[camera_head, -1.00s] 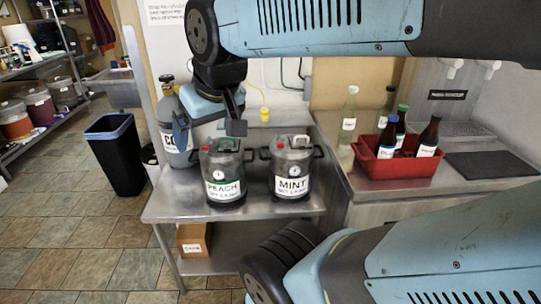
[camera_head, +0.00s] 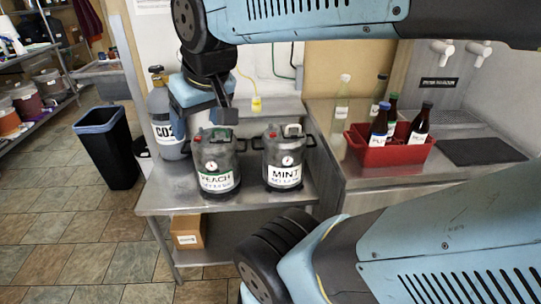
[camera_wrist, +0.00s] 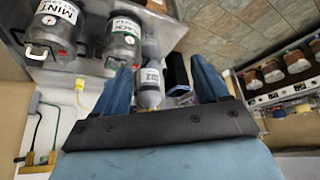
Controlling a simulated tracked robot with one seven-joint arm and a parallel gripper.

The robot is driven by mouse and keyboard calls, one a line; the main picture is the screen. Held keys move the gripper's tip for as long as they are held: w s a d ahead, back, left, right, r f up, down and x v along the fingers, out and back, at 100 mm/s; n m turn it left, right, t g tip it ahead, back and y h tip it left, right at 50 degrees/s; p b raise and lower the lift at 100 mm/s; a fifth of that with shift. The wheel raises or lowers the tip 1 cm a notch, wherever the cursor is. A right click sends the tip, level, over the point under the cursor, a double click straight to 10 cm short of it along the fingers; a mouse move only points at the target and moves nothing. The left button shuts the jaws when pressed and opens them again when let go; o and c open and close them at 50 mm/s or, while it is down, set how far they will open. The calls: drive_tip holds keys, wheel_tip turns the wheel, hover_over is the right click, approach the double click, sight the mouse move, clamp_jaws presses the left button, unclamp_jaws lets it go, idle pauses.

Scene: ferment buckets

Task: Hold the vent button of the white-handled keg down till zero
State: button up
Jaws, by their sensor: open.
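The MINT keg (camera_head: 285,157) is dark grey with a round gauge, a red button on top and what looks like a pale handle. It stands upright on the steel table, right of the PEACH keg (camera_head: 216,164), which also has a gauge and red button. Its handle looks green. My gripper (camera_head: 207,122) is open and empty, above and slightly left of the PEACH keg, apart from both kegs. In the wrist view, the fingers (camera_wrist: 162,82) are spread, with the MINT keg (camera_wrist: 57,28) and PEACH keg (camera_wrist: 122,40) beyond at upper left. The gauge readings are too small to read.
A CO2 cylinder (camera_head: 166,118) stands left of the kegs. A red crate (camera_head: 386,152) of bottles sits on the right counter (camera_head: 430,180). A black bin (camera_head: 107,150) stands on the floor at left. The steel table's front strip (camera_head: 230,200) is clear.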

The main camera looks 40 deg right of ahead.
clamp_jaws()
idle(0.5)
idle(0.8)
